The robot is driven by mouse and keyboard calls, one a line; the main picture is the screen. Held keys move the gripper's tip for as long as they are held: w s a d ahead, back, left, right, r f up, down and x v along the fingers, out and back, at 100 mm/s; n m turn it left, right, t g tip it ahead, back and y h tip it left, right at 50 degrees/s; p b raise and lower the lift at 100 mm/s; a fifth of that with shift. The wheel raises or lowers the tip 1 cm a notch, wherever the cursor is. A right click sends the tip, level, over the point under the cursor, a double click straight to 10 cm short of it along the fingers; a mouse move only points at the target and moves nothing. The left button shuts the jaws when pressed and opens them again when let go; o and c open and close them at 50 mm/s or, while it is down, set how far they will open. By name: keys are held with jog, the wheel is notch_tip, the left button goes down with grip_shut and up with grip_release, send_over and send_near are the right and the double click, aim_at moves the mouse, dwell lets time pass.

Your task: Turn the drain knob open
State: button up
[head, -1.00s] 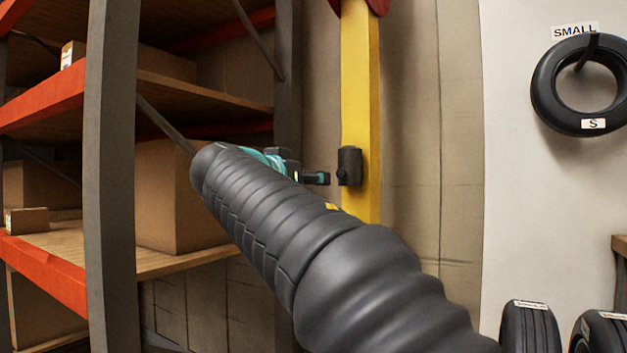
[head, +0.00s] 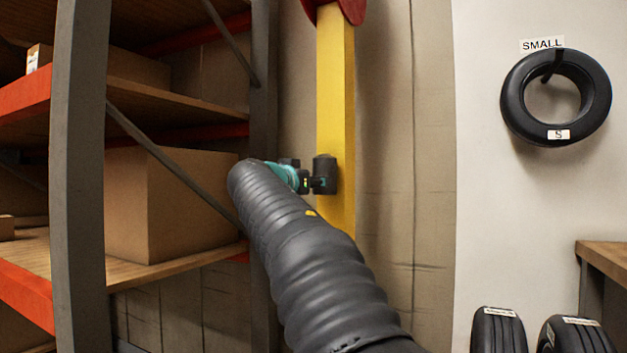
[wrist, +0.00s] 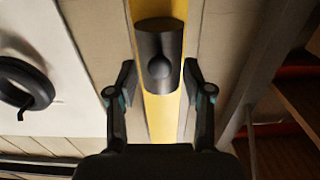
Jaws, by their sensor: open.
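A dark cylindrical fitting (head: 325,170), which appears to carry the drain knob, is mounted on a yellow post (head: 336,90). In the wrist view the fitting (wrist: 160,38) has a small rounded knob (wrist: 159,68) facing me. My gripper (wrist: 157,80) is open, with one finger on each side of the knob and nothing held. In the head view my gripper (head: 313,184) is right at the fitting, partly hidden by my arm. I cannot tell whether the fingers touch the knob.
A shelf rack with a grey upright (head: 78,180) and a cardboard box (head: 170,203) stands left of my arm. A small tyre (head: 556,97) hangs on the right wall. More tyres (head: 498,330) stand below, by a wooden bench (head: 605,257).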

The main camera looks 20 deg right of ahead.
jog(key=shift+w+d, duration=0.25)
jog(key=shift+d, duration=0.1)
grip_shut()
